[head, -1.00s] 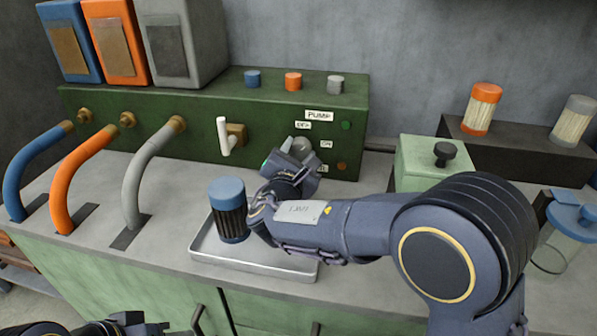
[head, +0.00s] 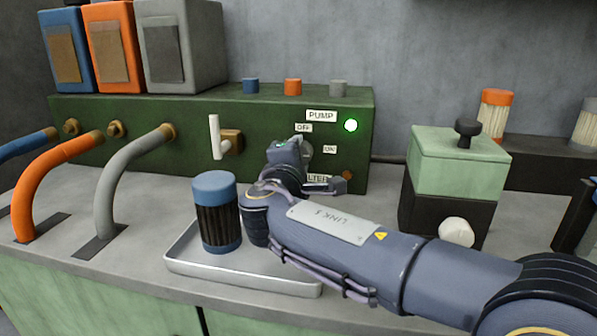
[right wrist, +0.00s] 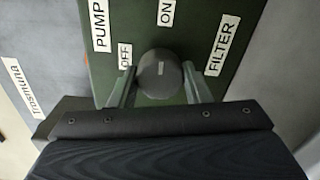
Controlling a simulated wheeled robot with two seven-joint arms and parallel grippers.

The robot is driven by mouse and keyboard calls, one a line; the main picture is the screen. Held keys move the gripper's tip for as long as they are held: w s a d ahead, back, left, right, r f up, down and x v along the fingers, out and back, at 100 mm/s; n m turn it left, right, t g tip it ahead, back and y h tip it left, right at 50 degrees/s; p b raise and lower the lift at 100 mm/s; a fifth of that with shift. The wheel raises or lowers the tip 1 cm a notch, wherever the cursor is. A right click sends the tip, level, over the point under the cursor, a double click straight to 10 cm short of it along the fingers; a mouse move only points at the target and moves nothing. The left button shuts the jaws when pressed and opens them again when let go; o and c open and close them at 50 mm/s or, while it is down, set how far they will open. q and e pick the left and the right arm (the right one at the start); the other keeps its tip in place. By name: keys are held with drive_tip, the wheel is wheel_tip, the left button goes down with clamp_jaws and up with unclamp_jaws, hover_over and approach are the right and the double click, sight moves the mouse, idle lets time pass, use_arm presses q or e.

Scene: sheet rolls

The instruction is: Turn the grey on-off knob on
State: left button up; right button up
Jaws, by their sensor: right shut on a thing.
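The grey knob (right wrist: 160,70) sits on the front of the green panel, between the OFF label (right wrist: 125,56) and the ON label (right wrist: 166,12) in the right wrist view. My right gripper (right wrist: 160,85) is shut on it, one finger on each side. In the head view my right gripper (head: 304,150) is at the panel under the PUMP label (head: 321,116) and hides most of the knob. My left gripper is out of view.
A blue-capped filter (head: 216,215) stands in a metal tray (head: 185,265) left of my right forearm. A white-handled valve (head: 215,137) is left on the panel. A green-lidded box (head: 455,170) with a black knob stands to the right. Three hoses curve at the left.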

drive_tip(key=shift+f+m+b, duration=0.1)
drive_tip(key=shift+m+b, duration=0.35)
drive_tip(key=shift+m, duration=0.05)
drive_tip(key=o, duration=1)
drive_tip(key=shift+s+a+p, duration=0.2)
drive_tip(key=shift+s+a, duration=0.05)
drive_tip(key=shift+s, duration=1.05)
drive_tip(key=shift+s+a+p, duration=0.15)
drive_tip(key=shift+s+a, duration=0.1)
drive_tip(key=shift+s, duration=1.05)
drive_tip(key=shift+s+a+p, duration=0.2)
drive_tip(key=shift+s+a, duration=0.05)
drive_tip(key=shift+s, duration=1.05)
